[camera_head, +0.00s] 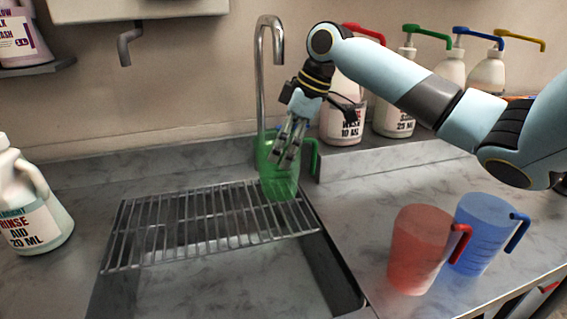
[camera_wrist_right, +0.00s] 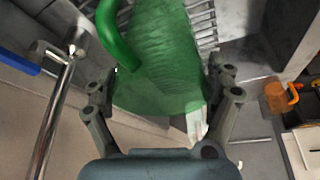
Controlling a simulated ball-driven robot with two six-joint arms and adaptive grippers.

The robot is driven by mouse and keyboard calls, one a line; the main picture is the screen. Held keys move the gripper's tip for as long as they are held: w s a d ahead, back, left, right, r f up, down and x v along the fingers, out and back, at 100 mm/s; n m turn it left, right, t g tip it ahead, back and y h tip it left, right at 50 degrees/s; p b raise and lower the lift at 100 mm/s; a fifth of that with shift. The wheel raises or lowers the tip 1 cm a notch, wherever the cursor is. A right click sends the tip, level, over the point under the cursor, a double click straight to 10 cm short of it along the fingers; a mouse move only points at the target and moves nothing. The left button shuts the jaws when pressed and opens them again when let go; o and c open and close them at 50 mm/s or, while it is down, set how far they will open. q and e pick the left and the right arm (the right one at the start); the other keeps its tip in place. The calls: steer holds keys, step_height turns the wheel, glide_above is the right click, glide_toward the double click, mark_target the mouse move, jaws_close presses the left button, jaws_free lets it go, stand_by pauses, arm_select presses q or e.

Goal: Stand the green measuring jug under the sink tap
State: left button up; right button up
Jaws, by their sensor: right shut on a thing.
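The green measuring jug (camera_head: 279,181) stands upright, or nearly so, at the back right of the wire rack over the sink. Whether its base touches the rack I cannot tell. The sink tap (camera_head: 261,75) rises right behind it, its spout bending over to the right above the jug. My right gripper (camera_head: 288,150) reaches down from above and is shut on the jug's upper part. In the right wrist view the jug (camera_wrist_right: 165,60) lies between the fingers of my right gripper (camera_wrist_right: 160,105), its green handle at upper left. My left gripper shows in neither view.
The wire rack (camera_head: 150,231) spans the sink. A red jug (camera_head: 413,250) and a blue jug (camera_head: 480,235) stand on the right counter. Several pump bottles (camera_head: 398,105) line the back ledge. A rinse aid bottle (camera_head: 30,215) stands at left. A wall spout (camera_head: 126,45) hangs upper left.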

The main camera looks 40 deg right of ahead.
step_height(320, 180, down, 4)
steer(key=shift+p, duration=0.3)
steer(key=shift+w+f, duration=0.1)
steer(key=shift+f, duration=0.2)
steer(key=shift+d+f, duration=0.1)
steer(key=shift+f, duration=0.1)
steer(key=o, duration=1.4)
steer(key=shift+f, duration=0.1)
steer(key=shift+c, duration=0.2)
steer(key=v, duration=1.2)
